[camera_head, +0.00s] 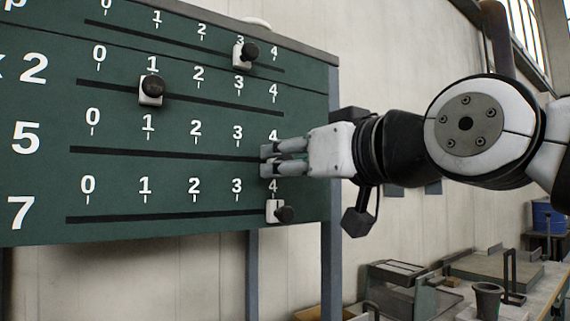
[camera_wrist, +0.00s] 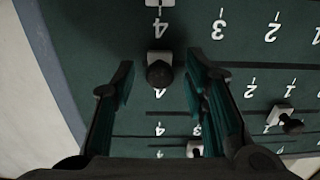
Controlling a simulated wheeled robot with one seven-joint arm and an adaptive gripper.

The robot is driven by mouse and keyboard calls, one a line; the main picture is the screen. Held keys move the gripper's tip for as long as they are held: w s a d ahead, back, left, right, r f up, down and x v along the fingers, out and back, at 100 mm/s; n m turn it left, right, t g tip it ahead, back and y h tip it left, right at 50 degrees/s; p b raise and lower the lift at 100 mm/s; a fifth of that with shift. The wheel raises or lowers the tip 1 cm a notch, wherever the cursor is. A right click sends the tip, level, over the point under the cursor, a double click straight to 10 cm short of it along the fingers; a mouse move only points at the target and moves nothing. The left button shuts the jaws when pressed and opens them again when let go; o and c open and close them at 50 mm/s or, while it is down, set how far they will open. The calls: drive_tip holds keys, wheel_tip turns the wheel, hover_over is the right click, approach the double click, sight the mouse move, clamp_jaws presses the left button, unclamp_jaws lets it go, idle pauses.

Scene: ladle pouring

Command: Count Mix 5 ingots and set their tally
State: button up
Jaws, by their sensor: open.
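A green tally board (camera_head: 170,230) hangs at the left with rows of numbers, slots and sliders. In the row marked 5, the white slider with a dark knob (camera_wrist: 160,75) stands at 4. My gripper (camera_head: 268,158) is at that end of the row, its fingers pointing at the board. In the wrist view my gripper (camera_wrist: 160,65) is open, with one finger on each side of the knob and visible gaps. The fingers mostly hide this slider in the head view. No ingots can be made out.
The row 7 slider (camera_head: 275,210) is at 4, just below my gripper. The row 2 slider (camera_head: 151,90) is at 1, and the top row slider (camera_head: 243,55) is near 3. A cluttered workbench (camera_head: 545,290) with a dark cup (camera_head: 487,300) stands at lower right.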

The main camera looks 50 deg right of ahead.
sight(146, 157)
drive_tip(key=shift+x, duration=0.8)
drive_tip(key=shift+c, duration=0.5)
clamp_jaws()
drive_tip(key=w+a+b, duration=0.1)
drive_tip(key=a, duration=0.4)
drive_tip(key=w+a+b, duration=0.2)
drive_tip(key=a, duration=0.4)
drive_tip(key=w+a+b, duration=0.2)
drive_tip(key=a, duration=0.4)
drive_tip(key=shift+a, duration=0.15)
